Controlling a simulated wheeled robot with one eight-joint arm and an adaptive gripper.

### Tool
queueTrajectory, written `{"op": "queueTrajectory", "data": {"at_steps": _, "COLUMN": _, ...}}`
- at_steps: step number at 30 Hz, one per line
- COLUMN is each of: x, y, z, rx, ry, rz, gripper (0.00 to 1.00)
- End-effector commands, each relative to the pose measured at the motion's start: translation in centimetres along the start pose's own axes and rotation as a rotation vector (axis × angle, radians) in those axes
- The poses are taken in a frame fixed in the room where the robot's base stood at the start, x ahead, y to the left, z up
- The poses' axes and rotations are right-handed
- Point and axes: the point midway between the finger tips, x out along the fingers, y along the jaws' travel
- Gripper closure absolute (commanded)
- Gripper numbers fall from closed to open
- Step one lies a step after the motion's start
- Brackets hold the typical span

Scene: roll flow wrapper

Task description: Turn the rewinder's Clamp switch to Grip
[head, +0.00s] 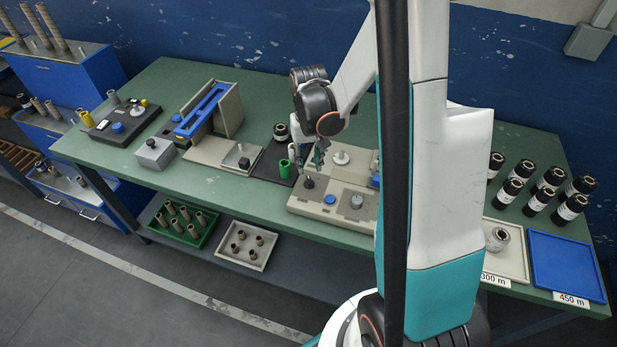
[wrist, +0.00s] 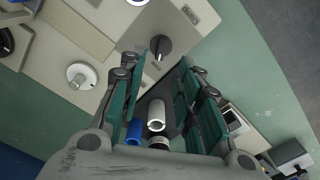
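The rewinder is a beige panel unit (head: 300,207) on the green bench, also filling the upper left of the wrist view (wrist: 118,40). A black knob with a pale pointer line, apparently the Clamp switch, sits near its edge in the wrist view (wrist: 158,48) and at its left end in the head view (head: 308,183). In the head view my gripper (head: 309,167) is just above the knob; contact cannot be told.
The rewinder also carries a white spindle disc (head: 341,158) and blue knobs (head: 330,199). Black rolls (head: 545,180), a pale tray (head: 507,257) and a blue tray (head: 566,266) are at the right. My arm hides the rewinder's right end.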

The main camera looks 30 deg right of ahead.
Motion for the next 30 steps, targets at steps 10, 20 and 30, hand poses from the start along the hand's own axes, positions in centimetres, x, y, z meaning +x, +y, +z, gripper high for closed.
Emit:
{"op": "queueTrajectory", "data": {"at_steps": 10, "x": 5.6, "y": 0.0, "z": 0.0, "rx": 0.000, "ry": 0.000, "rz": 0.000, "gripper": 0.69}}
{"op": "queueTrajectory", "data": {"at_steps": 20, "x": 6.5, "y": 0.0, "z": 0.0, "rx": 0.000, "ry": 0.000, "rz": 0.000, "gripper": 0.69}}
{"op": "queueTrajectory", "data": {"at_steps": 30, "x": 6.4, "y": 0.0, "z": 0.0, "rx": 0.000, "ry": 0.000, "rz": 0.000, "gripper": 1.00}}
